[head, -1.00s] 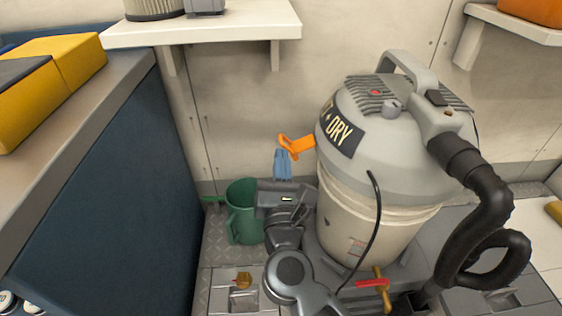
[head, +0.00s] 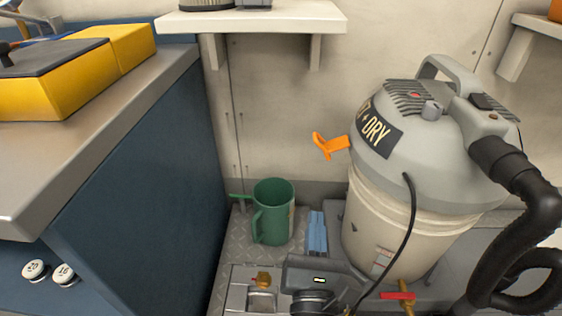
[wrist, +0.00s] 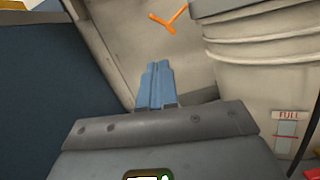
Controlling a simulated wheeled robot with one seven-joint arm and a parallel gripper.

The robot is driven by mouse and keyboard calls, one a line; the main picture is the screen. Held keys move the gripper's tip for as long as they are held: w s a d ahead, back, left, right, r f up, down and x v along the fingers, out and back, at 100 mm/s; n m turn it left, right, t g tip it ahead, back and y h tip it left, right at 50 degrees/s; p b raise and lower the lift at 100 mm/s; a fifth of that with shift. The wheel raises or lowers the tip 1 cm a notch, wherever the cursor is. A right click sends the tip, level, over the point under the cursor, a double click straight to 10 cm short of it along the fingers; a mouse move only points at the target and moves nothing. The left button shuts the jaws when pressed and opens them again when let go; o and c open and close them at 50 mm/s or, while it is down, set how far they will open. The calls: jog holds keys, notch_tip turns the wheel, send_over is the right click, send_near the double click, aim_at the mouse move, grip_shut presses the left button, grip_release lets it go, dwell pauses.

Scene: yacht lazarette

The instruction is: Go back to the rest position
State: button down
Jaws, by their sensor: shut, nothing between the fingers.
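My gripper shows in the head view low in the middle, its blue fingers (head: 317,233) together with nothing between them. The dark gripper body is just below them. In the wrist view the blue fingers (wrist: 155,84) are closed side by side and point toward the pale wall. The fingers are between a green jug (head: 272,212) on their left and the wet-and-dry vacuum (head: 425,160) on their right. The jug stands upright on the floor. My gripper appears apart from both. The lower part of my arm is cut off by the frame's bottom edge.
A blue cabinet (head: 140,180) stands at left with a yellow case (head: 60,85) on top. A red-handled valve (head: 398,296) sits low. A white shelf (head: 260,18) hangs above.

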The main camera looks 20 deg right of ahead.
jog(key=s+d+m+g+y, duration=0.2)
jog(key=s+d+m+y, duration=0.2)
jog(key=s+m, duration=1.15)
jog(key=s+d+m+g+y, duration=0.2)
jog(key=s+d+m+y, duration=0.1)
jog(key=s+m, duration=1.25)
notch_tip(320, 180, up, 24)
jog(key=n+p, duration=0.1)
jog(key=p, duration=2.3)
jog(key=shift+s, duration=0.35)
